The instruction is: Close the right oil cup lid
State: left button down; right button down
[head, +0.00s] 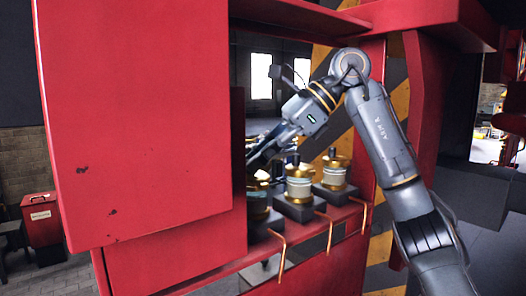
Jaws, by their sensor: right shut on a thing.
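Three brass-and-glass oil cups stand in a row on dark blocks on the red shelf: a right one (335,173), a middle one (299,184) and a left one (257,204). The right and middle cups are upright with brass tops and dark knobs. My right gripper (256,160) reaches in from the right, past the two nearer cups, to just above the left cup. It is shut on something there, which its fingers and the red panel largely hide. I cannot make out the left cup's lid clearly. My left gripper is not in view.
A large red panel (135,115) fills the left and covers part of the shelf. Copper pipes (328,228) hang below the cups. A striped post (385,140) stands behind my right arm. A red box (41,219) stands on the floor at the far left.

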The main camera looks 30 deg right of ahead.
jog(key=shift+w+f+m+g, duration=0.35)
jog(key=shift+w+m+g, duration=0.05)
jog(key=shift+g, duration=0.5)
jog(key=c, duration=1.3)
grip_release()
jog(key=shift+s+d+r, duration=0.1)
jog(key=shift+d+r, duration=0.15)
jog(key=shift+r, duration=0.1)
jog(key=s+d+r, duration=0.1)
jog(key=s+d, duration=0.1)
jog(key=d, duration=0.5)
jog(key=s+d+r, duration=0.2)
jog(key=s+d, duration=0.1)
jog(key=d, duration=0.3)
jog(key=shift+s+d, duration=0.15)
jog(key=shift+d, duration=0.2)
